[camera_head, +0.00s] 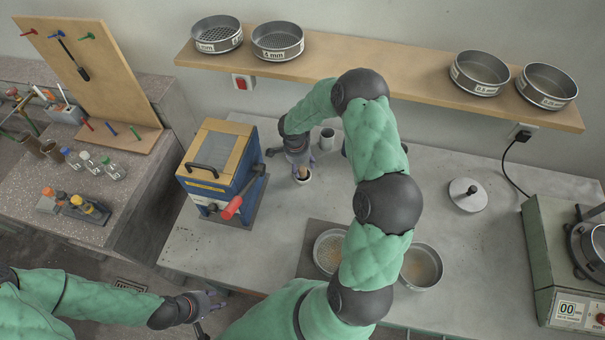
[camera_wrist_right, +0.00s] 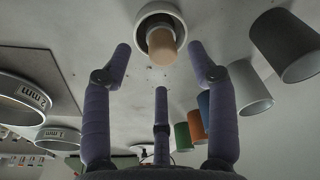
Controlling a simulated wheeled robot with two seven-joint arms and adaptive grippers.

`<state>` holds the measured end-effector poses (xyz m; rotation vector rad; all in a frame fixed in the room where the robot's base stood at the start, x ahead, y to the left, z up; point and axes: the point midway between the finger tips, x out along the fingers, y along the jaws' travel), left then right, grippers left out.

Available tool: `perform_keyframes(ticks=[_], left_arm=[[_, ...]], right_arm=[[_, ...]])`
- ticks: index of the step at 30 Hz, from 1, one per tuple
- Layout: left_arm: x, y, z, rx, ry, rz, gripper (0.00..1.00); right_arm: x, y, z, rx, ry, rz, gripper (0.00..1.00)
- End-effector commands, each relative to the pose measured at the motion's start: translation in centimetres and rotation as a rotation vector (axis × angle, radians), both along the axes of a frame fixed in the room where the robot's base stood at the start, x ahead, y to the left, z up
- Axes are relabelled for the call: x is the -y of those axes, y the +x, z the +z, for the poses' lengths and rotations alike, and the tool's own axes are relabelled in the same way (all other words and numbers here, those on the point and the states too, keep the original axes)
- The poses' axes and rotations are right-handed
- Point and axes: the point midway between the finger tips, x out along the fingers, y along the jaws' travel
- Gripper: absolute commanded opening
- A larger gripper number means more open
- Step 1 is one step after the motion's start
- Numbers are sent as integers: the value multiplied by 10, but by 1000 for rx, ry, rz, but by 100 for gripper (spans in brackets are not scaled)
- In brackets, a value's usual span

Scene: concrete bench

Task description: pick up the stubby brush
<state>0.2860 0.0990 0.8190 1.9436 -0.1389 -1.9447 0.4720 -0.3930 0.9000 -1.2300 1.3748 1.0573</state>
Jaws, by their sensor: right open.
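The stubby brush appears to be the short tan piece (camera_head: 302,173) standing in a small pale cup (camera_head: 304,181) on the bench. In the right wrist view the tan rounded end (camera_wrist_right: 162,50) rises out of the white cup (camera_wrist_right: 142,30); the part inside the cup is hidden. My right gripper (camera_head: 299,166) is just above and behind the cup. In the wrist view its fingers (camera_wrist_right: 159,60) are spread with the brush end just beyond the gap between the tips, not gripped. My left gripper (camera_head: 207,304) is off the bench at the lower left, fingers apart and empty.
A blue box device (camera_head: 219,165) with a red-tipped handle stands left of the cup. A grey cup (camera_head: 327,139) stands behind. Two sieve pans (camera_head: 422,266) lie near the front edge, partly behind my arm. A round lid (camera_head: 468,195) lies right. A sieve shelf (camera_head: 385,82) hangs above.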

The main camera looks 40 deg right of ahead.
Motion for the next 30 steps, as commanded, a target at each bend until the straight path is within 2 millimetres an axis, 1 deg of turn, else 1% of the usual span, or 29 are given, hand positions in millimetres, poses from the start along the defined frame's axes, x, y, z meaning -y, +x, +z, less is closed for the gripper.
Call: perform_keyframes(ticks=[1,7,11,17,20,21,23,24,30], left_arm=[[0,0,0,0,0,0,40],[0,0,0,0,0,0,40],[0,0,0,0,0,0,40],[0,0,0,0,0,0,40],[0,0,0,0,0,0,40],[0,0,0,0,0,0,40],[0,0,0,0,0,0,40],[0,0,0,0,0,0,40],[0,0,0,0,0,0,40]], right_arm=[[1,1,-8,-3,1,0,58],[4,2,-31,-2,0,1,58],[5,3,-36,0,0,0,58],[5,3,-37,0,0,0,58],[5,3,-37,0,0,0,33],[5,3,-36,0,0,1,22],[5,3,-36,0,0,1,5],[5,3,-36,0,0,1,0],[5,3,-36,0,0,0,0]])
